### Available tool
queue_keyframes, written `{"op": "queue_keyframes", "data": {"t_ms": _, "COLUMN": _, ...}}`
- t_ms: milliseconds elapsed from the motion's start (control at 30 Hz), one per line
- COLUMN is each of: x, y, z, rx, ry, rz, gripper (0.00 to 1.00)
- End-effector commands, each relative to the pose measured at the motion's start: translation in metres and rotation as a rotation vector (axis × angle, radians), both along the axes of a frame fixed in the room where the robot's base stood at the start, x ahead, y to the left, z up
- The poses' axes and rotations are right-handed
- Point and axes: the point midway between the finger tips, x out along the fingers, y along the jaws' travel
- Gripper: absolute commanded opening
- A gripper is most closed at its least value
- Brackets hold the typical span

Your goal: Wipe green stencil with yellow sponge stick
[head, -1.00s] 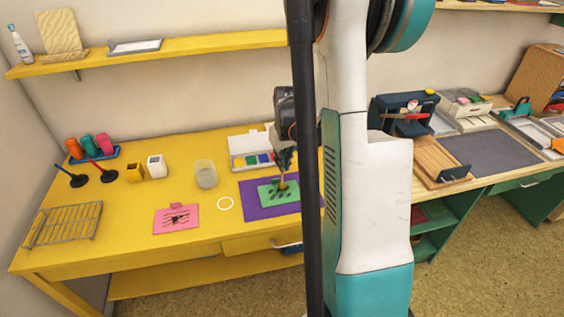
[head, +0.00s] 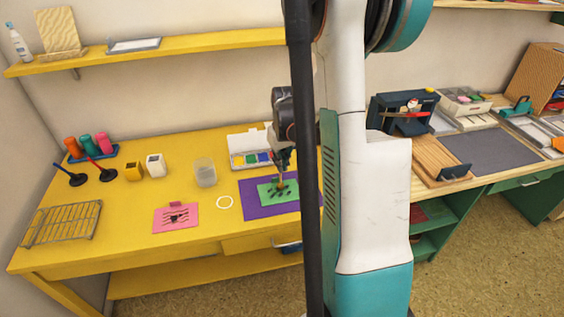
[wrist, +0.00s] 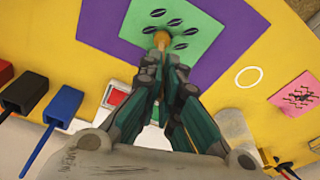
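The green stencil (head: 265,197) with dark leaf-shaped marks lies flat on a purple mat (head: 252,211). It also shows in the wrist view (wrist: 208,33), at the top. My gripper (wrist: 162,44) is shut on the yellow sponge stick (wrist: 161,34), whose tip is over the stencil among the leaf marks. Whether the tip touches the stencil I cannot tell. In the head view my gripper (head: 280,172) points down at the stencil, and my arm and a dark post hide the mat's right part.
A white inkpad case (head: 246,142) stands behind the mat. A clear cup (head: 205,172), a white ring (head: 224,202) and a pink stencil card (head: 176,217) are to the left. A wire rack (head: 62,223) sits far left. Bare yellow table lies between them.

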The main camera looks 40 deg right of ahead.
Motion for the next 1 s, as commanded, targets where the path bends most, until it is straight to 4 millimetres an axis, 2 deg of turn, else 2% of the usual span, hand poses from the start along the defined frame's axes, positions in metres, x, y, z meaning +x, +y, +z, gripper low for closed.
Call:
{"op": "queue_keyframes", "data": {"t_ms": 633, "x": 0.009, "y": 0.017, "z": 0.0, "rx": 0.0, "ry": 0.0, "rz": 0.001, "gripper": 0.0}}
{"op": "queue_keyframes", "data": {"t_ms": 1000, "x": 0.003, "y": 0.008, "z": -0.001, "rx": 0.0, "ry": 0.0, "rz": -0.001, "gripper": 0.0}}
